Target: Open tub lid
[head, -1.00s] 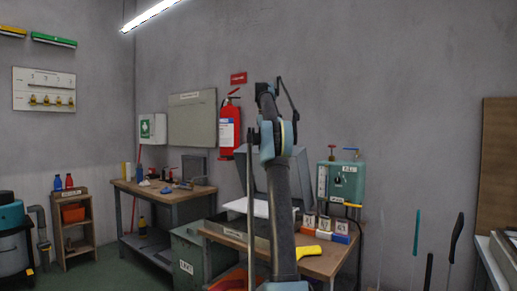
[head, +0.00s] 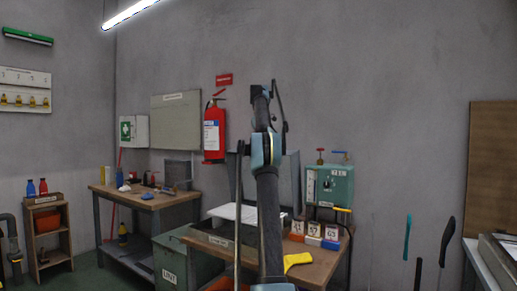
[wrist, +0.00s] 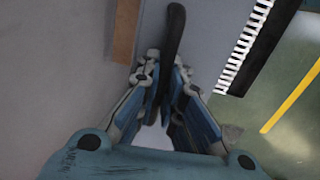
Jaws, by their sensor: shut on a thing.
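A grey, labelled open-topped box (head: 213,238), which looks like the tub, stands on the middle bench, partly behind my arm. A white board (head: 232,212) shows at its top. A grey panel (head: 291,175) stands upright behind my arm; I cannot tell if it is the lid. In the wrist view my gripper (wrist: 168,78) is shut on a dark, slightly curved handle (wrist: 174,30), which sticks up between the fingers. The head view does not clearly show my fingers. The handle's far end is hidden.
A green LINT bin (head: 176,265) stands left of the middle bench. A yellow tool (head: 297,261), numbered blocks (head: 314,231) and a teal machine (head: 330,187) are on the right. Upright handles (head: 447,236) stand farther right. Green floor (wrist: 295,130) shows in the wrist view.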

